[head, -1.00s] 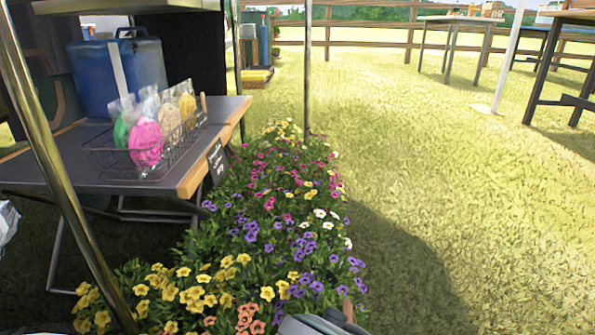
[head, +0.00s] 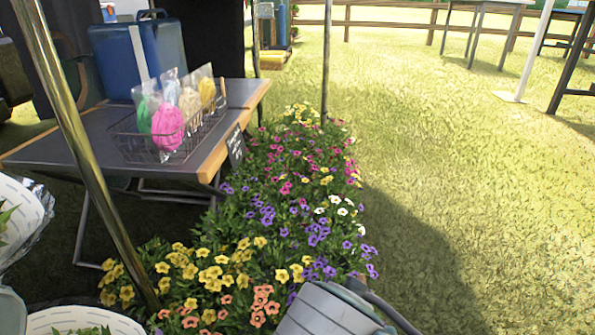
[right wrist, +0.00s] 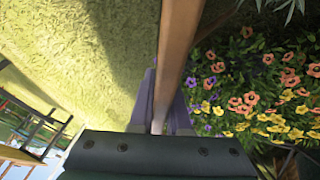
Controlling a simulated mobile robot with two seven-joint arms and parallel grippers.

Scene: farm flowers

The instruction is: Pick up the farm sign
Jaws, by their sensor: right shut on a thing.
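My right gripper (right wrist: 163,112) is shut on a wooden post (right wrist: 180,45), which runs up and out of the right wrist view between the two fingers. The post looks like the farm sign's stake; no sign face shows on it. In the head view my right arm comes in at the bottom centre, over the near end of the flower bed. A small brown tip (head: 357,276) shows just beyond it, perhaps the same post. My left gripper is not in view.
A metal pole (head: 75,130) crosses the left. White pots (head: 25,190) stand at lower left. Grass (head: 450,170) at right is open.

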